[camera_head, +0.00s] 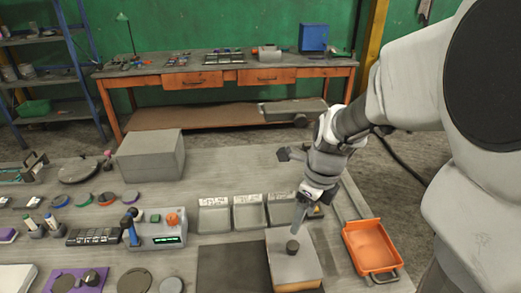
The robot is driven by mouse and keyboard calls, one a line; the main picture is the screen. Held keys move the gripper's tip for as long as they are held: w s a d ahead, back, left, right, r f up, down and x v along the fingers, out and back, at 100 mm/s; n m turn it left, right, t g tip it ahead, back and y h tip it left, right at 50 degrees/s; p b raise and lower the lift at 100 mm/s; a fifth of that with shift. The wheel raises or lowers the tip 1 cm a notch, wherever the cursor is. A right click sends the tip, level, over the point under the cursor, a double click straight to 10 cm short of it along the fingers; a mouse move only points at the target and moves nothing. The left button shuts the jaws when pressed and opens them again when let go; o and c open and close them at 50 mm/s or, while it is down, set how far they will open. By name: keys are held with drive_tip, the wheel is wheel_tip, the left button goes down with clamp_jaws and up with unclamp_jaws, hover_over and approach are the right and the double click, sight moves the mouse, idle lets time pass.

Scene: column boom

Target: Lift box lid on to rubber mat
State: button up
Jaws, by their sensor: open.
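The box lid (288,264) is a flat grey plate with a dark round knob standing up from it. It sits on a pale wooden box (297,287) at the front, right of centre. The rubber mat (230,265) is a flat dark sheet on the table, just left of the box, and its visible surface is bare. My gripper (297,234) points down over the lid, with its tips at or just above the knob. It is open. The view does not show clearly whether a finger touches the knob.
Several grey bins (249,213) with labels stand behind the mat and box. An orange tray (371,246) lies right of the box. A device with a green display (160,231) stands left of the mat.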

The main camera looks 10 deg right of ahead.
drive_tip(key=b, duration=0.2)
hover_over(293, 245)
drive_tip(key=f, duration=0.8)
drive_tip(key=shift+s+d, duration=0.15)
drive_tip(key=shift+s, duration=0.2)
drive_tip(key=f, duration=0.3)
drive_tip(key=f+b, duration=0.1)
drive_tip(key=f, duration=0.1)
drive_tip(key=shift+w+f, duration=0.1)
drive_tip(key=shift+w, duration=0.15)
clamp_jaws()
